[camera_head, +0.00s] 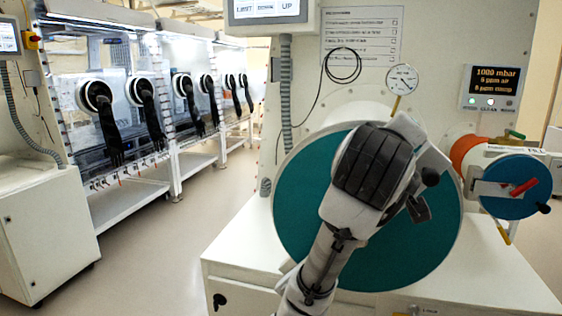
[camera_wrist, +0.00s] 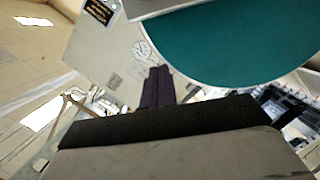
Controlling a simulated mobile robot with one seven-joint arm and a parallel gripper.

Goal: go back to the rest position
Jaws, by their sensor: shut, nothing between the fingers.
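My gripper (camera_wrist: 159,72) shows in the wrist view as two dark fingers together, with nothing between them. Free space and a pale panel lie behind the fingertips. In the head view my arm rises from the bottom and covers the middle of a large round teal door (camera_head: 310,205). My fingers cannot be made out clearly there. The teal door also fills the upper right of the wrist view (camera_wrist: 235,45). I cannot tell whether any part of my arm touches it.
A small blue door (camera_head: 508,200) with a red handle (camera_head: 524,187) is at right. A gauge (camera_head: 402,79) and a pressure display (camera_head: 494,80) are above. A white ledge (camera_head: 240,262) juts out below. Gloveboxes with black gloves (camera_head: 108,130) line the left; the aisle floor (camera_head: 185,230) is clear.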

